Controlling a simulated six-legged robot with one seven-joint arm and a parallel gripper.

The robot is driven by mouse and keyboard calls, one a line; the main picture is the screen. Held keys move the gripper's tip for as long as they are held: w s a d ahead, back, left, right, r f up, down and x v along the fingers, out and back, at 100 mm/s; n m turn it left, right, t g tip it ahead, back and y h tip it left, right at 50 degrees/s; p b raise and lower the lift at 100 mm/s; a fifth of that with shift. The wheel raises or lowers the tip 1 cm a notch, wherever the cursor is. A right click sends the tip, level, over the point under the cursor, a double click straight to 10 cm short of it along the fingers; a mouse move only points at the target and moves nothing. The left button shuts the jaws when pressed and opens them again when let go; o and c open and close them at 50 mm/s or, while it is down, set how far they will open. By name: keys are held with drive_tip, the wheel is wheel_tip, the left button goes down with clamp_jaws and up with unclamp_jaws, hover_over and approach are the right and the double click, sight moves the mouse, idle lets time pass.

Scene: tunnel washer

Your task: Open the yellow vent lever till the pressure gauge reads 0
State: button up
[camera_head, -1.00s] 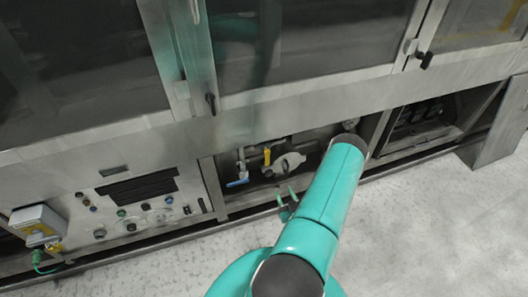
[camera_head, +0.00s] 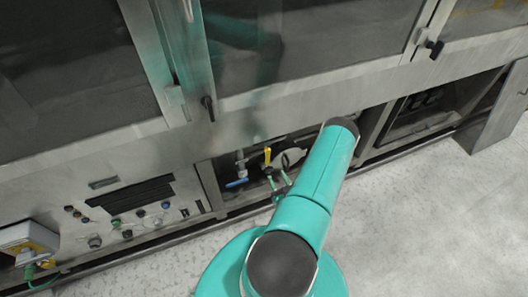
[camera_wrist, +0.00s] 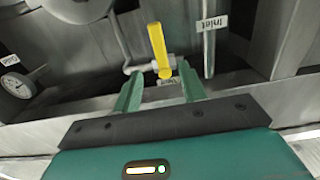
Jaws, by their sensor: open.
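The yellow vent lever (camera_head: 267,155) stands upright in the open bay low on the machine. In the wrist view the yellow lever (camera_wrist: 158,46) rises from a small valve, near a label at its base that seems to read "Vent". My gripper (camera_head: 279,180) is in front of the bay. In the wrist view its two green fingers (camera_wrist: 159,88) are apart, one on each side of the lever's lower end; I cannot tell whether they touch it. The pressure gauge (camera_wrist: 17,85) is at the left of the wrist view, its reading too small to tell.
A blue-handled valve (camera_head: 237,183) is left of the yellow lever. A pipe (camera_wrist: 208,50) with an "Inlet" label (camera_wrist: 213,23) stands to the right in the wrist view. A control panel (camera_head: 140,212) is left of the bay. The floor (camera_head: 420,220) at the right is clear.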

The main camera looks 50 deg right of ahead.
sight(268, 159)
drive_tip(key=x, duration=1.3)
drive_tip(key=shift+r, duration=0.1)
drive_tip(key=shift+c, duration=0.4)
clamp_jaws()
